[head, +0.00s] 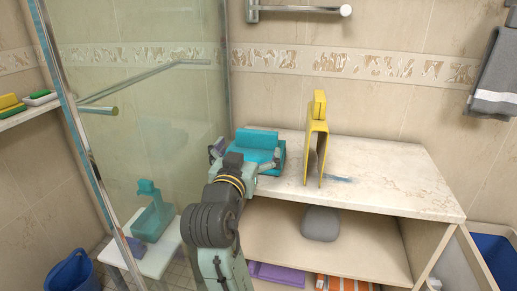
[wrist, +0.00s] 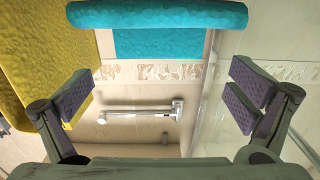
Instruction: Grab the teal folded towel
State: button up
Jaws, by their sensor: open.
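The teal folded towel (head: 258,138) lies at the left end of the marble countertop, close to the glass panel. In the wrist view the teal towel (wrist: 160,15) spans the top of the picture, beyond the fingertips. My gripper (head: 243,158) is at the near side of the towel in the head view and hides part of its lower left. In the wrist view my gripper (wrist: 160,92) is wide open, with a finger at each side and nothing between the pads. I cannot tell whether a finger touches the towel.
A yellow folded item (head: 317,140) stands upright just right of the towel. The glass panel (head: 150,110) is close on the left. The countertop (head: 390,178) is clear on the right. A grey rounded object (head: 320,223) sits on the shelf below.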

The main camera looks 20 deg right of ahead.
aim_at(257, 133)
jog(key=x, duration=0.4)
jog(key=p+x, duration=0.2)
jog(key=x, duration=0.1)
jog(key=shift+d+r, duration=0.15)
jog(key=shift+r, duration=0.25)
jog(key=shift+w+d+f, duration=0.15)
jog(key=shift+w+d, duration=0.1)
jog(key=shift+w, duration=0.3)
jog(key=shift+c, duration=0.5)
jog(key=c, duration=1.3)
